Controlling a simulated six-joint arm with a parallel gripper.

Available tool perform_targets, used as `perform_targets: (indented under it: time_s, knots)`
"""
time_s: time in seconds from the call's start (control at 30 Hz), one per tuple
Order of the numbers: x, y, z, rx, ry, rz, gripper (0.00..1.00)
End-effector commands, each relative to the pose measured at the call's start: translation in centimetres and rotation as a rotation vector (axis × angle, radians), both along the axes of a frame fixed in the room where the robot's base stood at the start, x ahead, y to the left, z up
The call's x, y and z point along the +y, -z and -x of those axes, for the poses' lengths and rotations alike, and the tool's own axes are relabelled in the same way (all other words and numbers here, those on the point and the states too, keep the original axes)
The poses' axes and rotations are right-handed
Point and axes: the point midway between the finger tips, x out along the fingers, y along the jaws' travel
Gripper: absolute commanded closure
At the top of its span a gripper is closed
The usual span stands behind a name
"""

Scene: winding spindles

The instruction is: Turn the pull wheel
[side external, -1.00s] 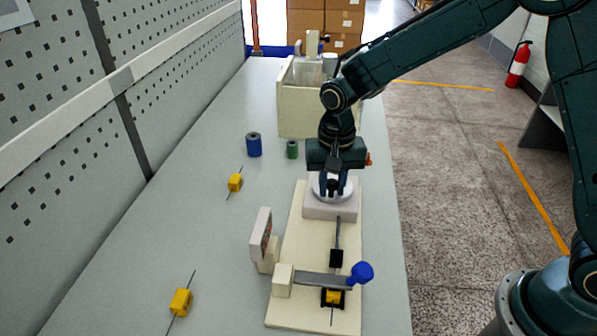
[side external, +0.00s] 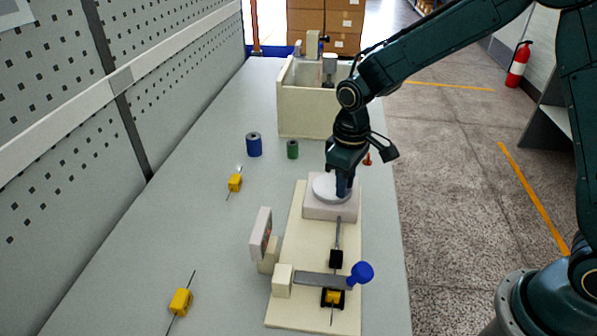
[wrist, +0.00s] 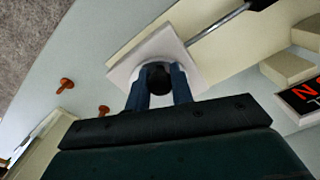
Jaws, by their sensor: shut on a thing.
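The pull wheel (side external: 324,187) is a round white disc on a pale square block (side external: 318,211) at the far end of a cream board (side external: 299,230). My gripper (side external: 343,190) points down at the right part of the wheel. In the wrist view my two blue fingers (wrist: 160,90) are shut on the wheel's black knob (wrist: 157,77), one finger on each side. The fingers and palm hide part of the wheel there. A thin rod (side external: 338,234) runs from the block toward a yellow spindle (side external: 333,297) in a black holder.
A lever with a blue knob (side external: 361,273) crosses the board's near end. A small upright panel (side external: 261,234) stands on its left. Yellow spindles (side external: 181,302) (side external: 235,183), a blue spool (side external: 254,145) and a green spool (side external: 292,149) lie left. A cream bin (side external: 305,112) stands behind.

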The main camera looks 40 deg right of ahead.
Motion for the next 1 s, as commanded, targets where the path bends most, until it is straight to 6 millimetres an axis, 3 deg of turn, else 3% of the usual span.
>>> perform_targets:
  time_s: [0.5,1.0]
  knots:
    - [-1.4,-0.1,-0.6,-0.003,-0.460,0.000,1.00]
    - [-1.8,-0.1,-0.9,-0.003,-0.631,-0.001,1.00]
